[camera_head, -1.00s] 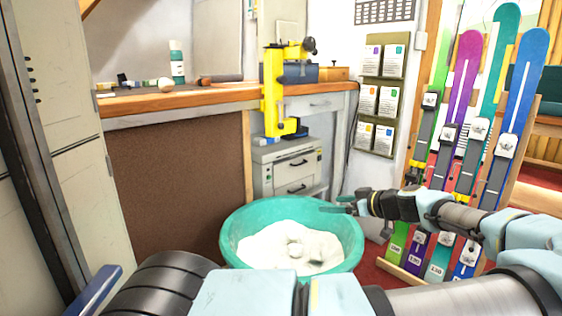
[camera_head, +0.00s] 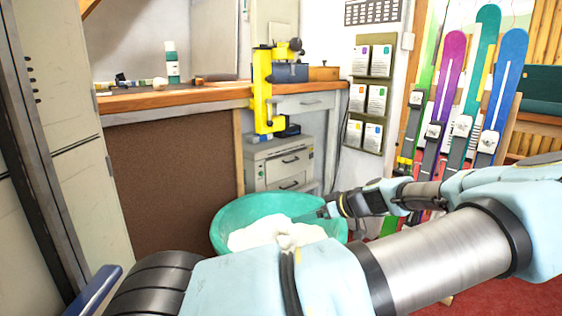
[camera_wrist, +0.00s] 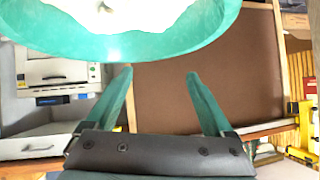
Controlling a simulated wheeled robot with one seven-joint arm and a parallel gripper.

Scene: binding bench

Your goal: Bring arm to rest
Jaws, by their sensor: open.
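My gripper (camera_wrist: 160,90) is open and empty in the wrist view, its two teal fingers spread apart. The teal tub (camera_wrist: 130,47) with white contents shows just beyond the fingertips at the top of that view. In the head view the tub (camera_head: 222,222) stands on the floor in front of the bench. My arm reaches in from the right, its wrist end at the tub's right rim. The fingers are mostly hidden there by the arm and tub, and I cannot tell whether they touch the rim.
A wooden-topped bench (camera_head: 190,97) holds a yellow clamp-like tool (camera_head: 262,90) and a bottle (camera_head: 172,65). A grey drawer unit (camera_head: 280,165) stands under it. Several skis (camera_head: 448,75) lean at the right. A grey cabinet (camera_head: 75,130) stands at the left.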

